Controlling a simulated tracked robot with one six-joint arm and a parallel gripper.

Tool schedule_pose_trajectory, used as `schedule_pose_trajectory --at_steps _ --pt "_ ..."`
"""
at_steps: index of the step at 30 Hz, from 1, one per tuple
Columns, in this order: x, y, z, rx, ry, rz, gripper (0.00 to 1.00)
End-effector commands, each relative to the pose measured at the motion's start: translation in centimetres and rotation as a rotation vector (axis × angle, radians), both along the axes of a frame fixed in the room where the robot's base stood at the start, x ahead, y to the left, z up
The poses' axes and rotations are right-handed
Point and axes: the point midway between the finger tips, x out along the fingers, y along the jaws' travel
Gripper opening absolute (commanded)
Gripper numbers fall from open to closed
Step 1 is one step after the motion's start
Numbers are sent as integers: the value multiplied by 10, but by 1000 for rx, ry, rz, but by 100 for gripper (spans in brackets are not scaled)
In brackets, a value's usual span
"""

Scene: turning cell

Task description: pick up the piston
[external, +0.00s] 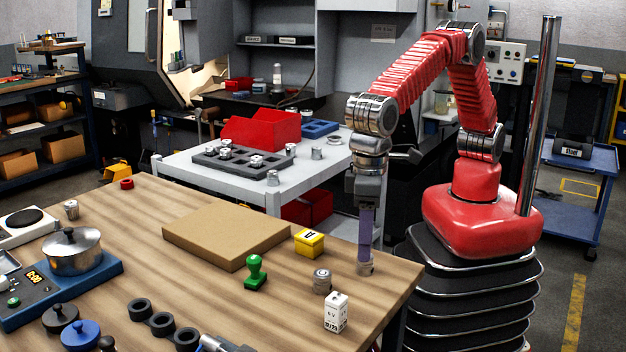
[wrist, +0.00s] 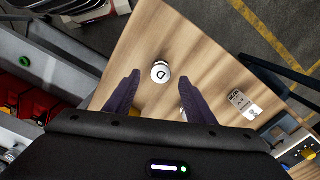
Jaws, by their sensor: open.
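A short grey cylinder, apparently the piston (external: 365,269), stands upright near the table's right corner. Its pale round top with a dark mark shows in the wrist view (wrist: 160,71), between the fingertips. My gripper (external: 365,258) points down directly over it, its purple fingers open; their lower ends meet its top in the external view. In the wrist view my gripper (wrist: 160,79) has a gap on both sides of the cylinder. I cannot tell whether the tips are around it or just above it. A similar ribbed metal cylinder (external: 321,281) stands to the left, mostly hidden by a finger in the wrist view.
A white labelled block (external: 336,312) stands near the front edge; it also shows in the wrist view (wrist: 243,105). A yellow box (external: 309,242), a green stamp (external: 255,272) and a brown board (external: 226,235) lie further left. The corner beyond the cylinder is bare.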

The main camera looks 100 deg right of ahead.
Motion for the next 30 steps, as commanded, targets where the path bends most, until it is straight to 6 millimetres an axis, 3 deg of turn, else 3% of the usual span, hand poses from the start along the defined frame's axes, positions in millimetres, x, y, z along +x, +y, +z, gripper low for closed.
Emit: schedule_pose_trajectory --at_steps 12,30 --pt "-3 2 -47 0 1 0 50" --pt "-3 2 -47 1 1 1 47"
